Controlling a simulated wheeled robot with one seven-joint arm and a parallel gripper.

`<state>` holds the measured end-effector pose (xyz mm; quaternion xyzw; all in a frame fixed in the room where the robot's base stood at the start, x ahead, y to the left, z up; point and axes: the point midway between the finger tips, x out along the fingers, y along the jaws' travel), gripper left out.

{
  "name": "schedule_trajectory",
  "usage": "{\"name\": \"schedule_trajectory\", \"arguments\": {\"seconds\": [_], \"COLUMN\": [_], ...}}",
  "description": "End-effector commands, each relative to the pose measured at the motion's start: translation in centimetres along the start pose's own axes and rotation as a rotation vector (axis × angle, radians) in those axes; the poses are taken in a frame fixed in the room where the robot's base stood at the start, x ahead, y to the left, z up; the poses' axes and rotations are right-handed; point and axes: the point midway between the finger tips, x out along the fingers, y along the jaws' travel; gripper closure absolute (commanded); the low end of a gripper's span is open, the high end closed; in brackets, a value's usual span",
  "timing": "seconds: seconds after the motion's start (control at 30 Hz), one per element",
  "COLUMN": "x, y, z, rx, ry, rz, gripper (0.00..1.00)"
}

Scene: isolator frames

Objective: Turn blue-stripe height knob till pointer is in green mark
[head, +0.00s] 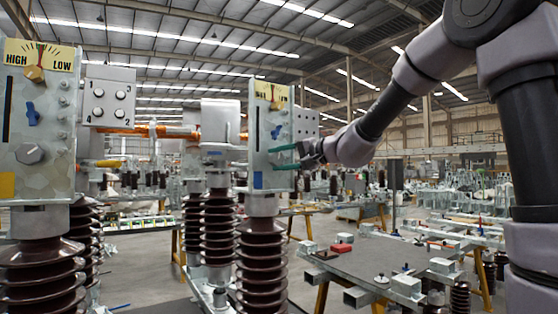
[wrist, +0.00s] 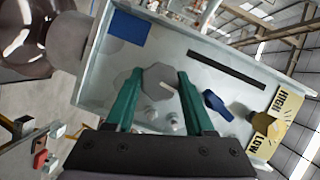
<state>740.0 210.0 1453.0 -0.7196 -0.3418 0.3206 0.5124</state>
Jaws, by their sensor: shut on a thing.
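The panel with the blue mark (head: 257,180) stands near the middle of the head view on a brown ribbed insulator. Its blue mark also shows in the wrist view (wrist: 129,27). My gripper (head: 274,158) reaches in from the right. In the wrist view its green fingers (wrist: 159,76) are shut on the grey knob (wrist: 160,82), one on each side. The HIGH/LOW scale (wrist: 280,122) has a brass pointer (wrist: 262,122). I cannot tell where its tip stands against the green mark.
A blue lever (wrist: 217,104) sits beside the knob. A similar panel with a yellow mark (head: 7,185) stands at the left, with its own grey knob (head: 30,153) and scale. A workbench (head: 385,262) with loose parts stands at the lower right.

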Motion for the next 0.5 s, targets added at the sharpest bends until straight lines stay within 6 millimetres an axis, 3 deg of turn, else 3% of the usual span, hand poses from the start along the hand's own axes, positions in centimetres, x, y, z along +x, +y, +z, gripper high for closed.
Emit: {"name": "schedule_trajectory", "arguments": {"seconds": [0.27, 0.3, 0.37, 0.5], "x": [0.00, 0.01, 0.01, 0.01], "y": [0.17, 0.16, 0.15, 0.10], "z": [0.08, 0.08, 0.07, 0.05], "rx": [0.000, 0.000, 0.000, -0.001], "ry": [-0.002, -0.002, -0.001, -0.001], "rz": [0.003, 0.003, 0.003, 0.002], "gripper": [1.00, 0.35, 0.16, 0.16]}}
